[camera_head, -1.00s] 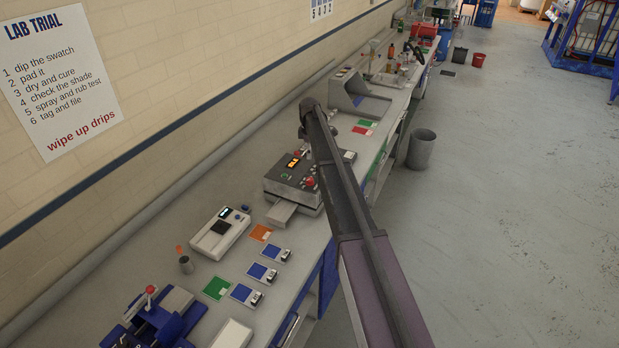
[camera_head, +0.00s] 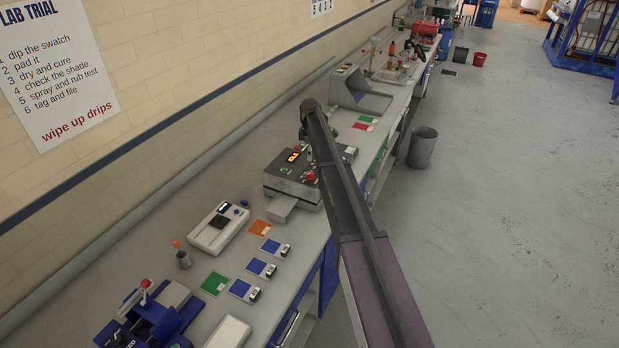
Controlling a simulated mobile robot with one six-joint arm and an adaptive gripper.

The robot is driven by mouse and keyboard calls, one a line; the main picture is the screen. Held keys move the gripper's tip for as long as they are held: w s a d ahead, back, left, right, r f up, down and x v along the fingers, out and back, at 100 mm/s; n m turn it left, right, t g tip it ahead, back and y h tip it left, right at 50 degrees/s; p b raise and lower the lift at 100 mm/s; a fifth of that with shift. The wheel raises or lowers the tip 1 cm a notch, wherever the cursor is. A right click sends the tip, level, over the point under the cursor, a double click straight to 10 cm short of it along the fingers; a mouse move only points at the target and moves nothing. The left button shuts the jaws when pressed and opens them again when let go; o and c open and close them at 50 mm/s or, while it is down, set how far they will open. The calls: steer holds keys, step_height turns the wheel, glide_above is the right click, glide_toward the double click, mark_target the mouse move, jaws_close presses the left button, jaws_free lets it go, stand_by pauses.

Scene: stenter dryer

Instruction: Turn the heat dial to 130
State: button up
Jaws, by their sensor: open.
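The small dryer (camera_head: 278,187) is a dark and metal box on the bench, left of my arm, with a metal tray sticking out at its front. Its top panel has a lit orange display (camera_head: 292,156) and a red button (camera_head: 310,175). The heat dial cannot be made out at this size; part of the panel is hidden by my arm. My gripper (camera_head: 308,152) shows only as a small piece at the arm's end, over the far part of the dryer panel. It looks open and holds nothing I can see. Whether it touches the panel cannot be told.
A white meter (camera_head: 218,230), an orange card (camera_head: 260,228) and several blue swatches lie nearer on the bench. A blue padding machine (camera_head: 150,318) stands at the near end. A grey machine (camera_head: 360,92) stands beyond the dryer.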

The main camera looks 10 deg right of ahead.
mark_target(310, 173)
steer(key=shift+f+b, duration=4.65)
steer(key=shift+f, duration=0.3)
steer(key=c, duration=1.2)
